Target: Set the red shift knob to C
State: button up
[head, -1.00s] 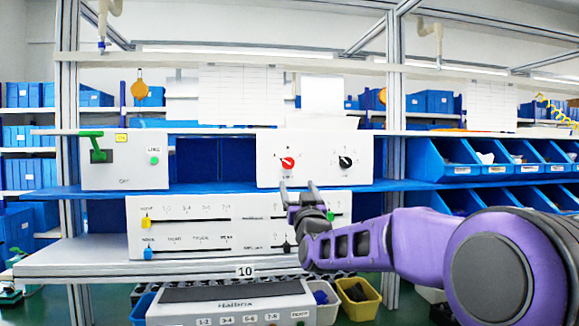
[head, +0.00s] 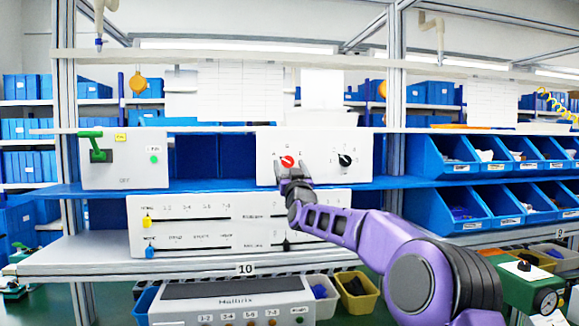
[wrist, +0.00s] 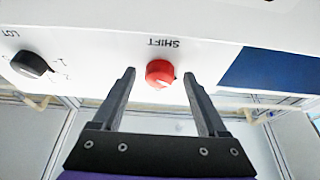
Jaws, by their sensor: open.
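The red shift knob (head: 288,162) is on the front of a white panel box (head: 325,150) on the blue shelf. In the wrist view the red knob (wrist: 159,73) sits between and beyond the two fingertips, near the word SHIFT, which shows upside down. My gripper (head: 292,172) is open and just below the knob in the head view. In the wrist view my gripper (wrist: 159,74) has a finger on each side of the knob, with gaps. I cannot tell whether they touch it. The position letters are too small to read.
A black knob (head: 345,160) is on the same panel, right of the red one; it also shows in the wrist view (wrist: 32,64). A slider panel (head: 190,233) stands below. A box with a green lever (head: 90,135) is at left, blue bins (head: 440,170) at right.

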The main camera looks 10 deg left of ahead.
grip_shut()
dwell(0.3)
